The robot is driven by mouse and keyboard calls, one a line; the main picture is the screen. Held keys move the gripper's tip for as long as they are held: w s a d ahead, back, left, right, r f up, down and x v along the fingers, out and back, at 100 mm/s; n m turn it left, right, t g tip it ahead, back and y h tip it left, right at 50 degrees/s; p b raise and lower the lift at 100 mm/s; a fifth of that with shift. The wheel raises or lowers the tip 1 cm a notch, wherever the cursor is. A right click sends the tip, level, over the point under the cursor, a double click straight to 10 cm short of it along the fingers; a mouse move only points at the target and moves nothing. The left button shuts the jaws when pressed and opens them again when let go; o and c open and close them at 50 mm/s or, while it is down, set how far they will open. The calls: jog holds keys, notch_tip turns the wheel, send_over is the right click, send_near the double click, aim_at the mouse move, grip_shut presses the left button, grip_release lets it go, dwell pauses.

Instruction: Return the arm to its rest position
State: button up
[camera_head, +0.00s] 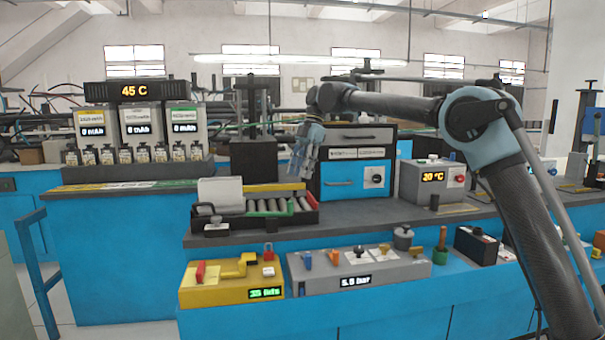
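My arm reaches in from the right of the head view and bends down at the wrist. My gripper (298,170) points down above the right end of the black tray (262,222), in front of the blue and grey cabinet (345,190). It appears clear of the tray. The fingers are small and seen from the side, so I cannot tell if they are open or shut. No held object is visible.
A yellow panel (225,285) and a grey panel (375,266) with knobs stand on the lower front bench. A grey 20 °C box (432,181) stands right of the cabinet, near my arm. Battery testers (140,122) stand at the left. A blue frame (38,265) stands at the left.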

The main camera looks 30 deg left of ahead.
jog(key=shift+d, duration=0.1)
jog(key=w+d+r+m+t+y, duration=0.1)
jog(key=w+d+m, duration=0.35)
jog(key=d, duration=0.65)
jog(key=w+d+r+m+t, duration=0.1)
jog(key=w+d+m, duration=0.4)
jog(key=d, duration=0.6)
jog(key=s+d+f+m+t, duration=0.1)
jog(key=d+f+m, duration=0.15)
jog(key=d, duration=0.75)
jog(key=d+f+m, duration=0.2)
jog(key=d+m, duration=0.2)
jog(key=d, duration=0.5)
jog(key=s+d+f+m+t, duration=0.1)
jog(key=d+f+m, duration=0.2)
jog(key=d, duration=0.7)
jog(key=s+d+f+m+t+h, duration=0.1)
jog(key=s+d+f+m, duration=0.6)
jog(key=s+d+f, duration=0.2)
jog(key=s+d+f+m+t+h, duration=0.1)
jog(key=s+d+f+m, duration=0.6)
jog(key=d+f, duration=0.7)
jog(key=shift+s+f+t, duration=0.3)
jog(key=shift+s+f, duration=0.3)
jog(key=shift+s, duration=0.35)
